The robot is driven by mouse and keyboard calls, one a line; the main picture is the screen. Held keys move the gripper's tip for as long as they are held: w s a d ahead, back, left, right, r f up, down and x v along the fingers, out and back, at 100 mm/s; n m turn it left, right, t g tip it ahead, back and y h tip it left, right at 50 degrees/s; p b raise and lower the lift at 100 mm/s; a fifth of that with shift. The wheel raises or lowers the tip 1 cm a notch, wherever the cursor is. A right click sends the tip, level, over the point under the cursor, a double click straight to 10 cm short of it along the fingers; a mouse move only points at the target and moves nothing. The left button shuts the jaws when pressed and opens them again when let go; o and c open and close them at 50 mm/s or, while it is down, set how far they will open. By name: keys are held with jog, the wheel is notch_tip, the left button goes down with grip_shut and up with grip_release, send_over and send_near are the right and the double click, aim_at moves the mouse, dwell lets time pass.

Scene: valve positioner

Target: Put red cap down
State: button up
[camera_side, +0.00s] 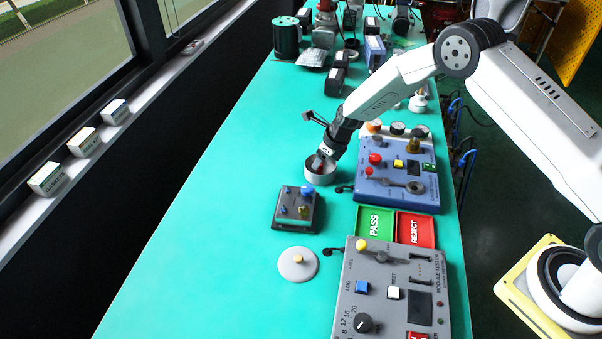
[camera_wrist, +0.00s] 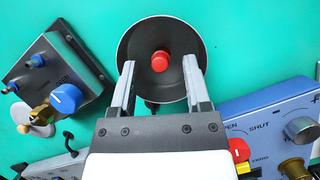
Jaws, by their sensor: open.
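The red cap (camera_wrist: 160,61) shows in the wrist view as a small round red piece at the middle of a dark round dish (camera_wrist: 140,40). In the side view the dish (camera_side: 320,178) is a short pale cylinder with a dark inside, standing on the green bench; the red cap is not clearly seen there. My gripper (camera_wrist: 159,64) is open, its two grey fingers on either side of the red cap with a gap to each. In the side view my gripper (camera_side: 321,160) points down into the dish.
A small grey module (camera_side: 298,208) lies left of the dish, and a blue panel (camera_side: 398,170) stands close on its right.

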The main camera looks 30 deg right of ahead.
aim_at(322, 164)
jog(key=shift+r, duration=3.4)
jog(key=s+d+r+n, duration=0.1)
jog(key=s+r+n, duration=0.3)
jog(key=s+n, duration=0.6)
jog(key=s+d+r+n+g+h, duration=0.1)
jog(key=s+r+n, duration=0.2)
jog(key=s+n, duration=0.7)
jog(key=s+d+r+n+h, duration=0.1)
jog(key=s+r+n, duration=0.3)
jog(key=s+n, duration=0.6)
jog(key=shift+s+d+r+n, duration=0.3)
jog(key=shift+s+n, duration=0.05)
jog(key=shift+n, duration=0.15)
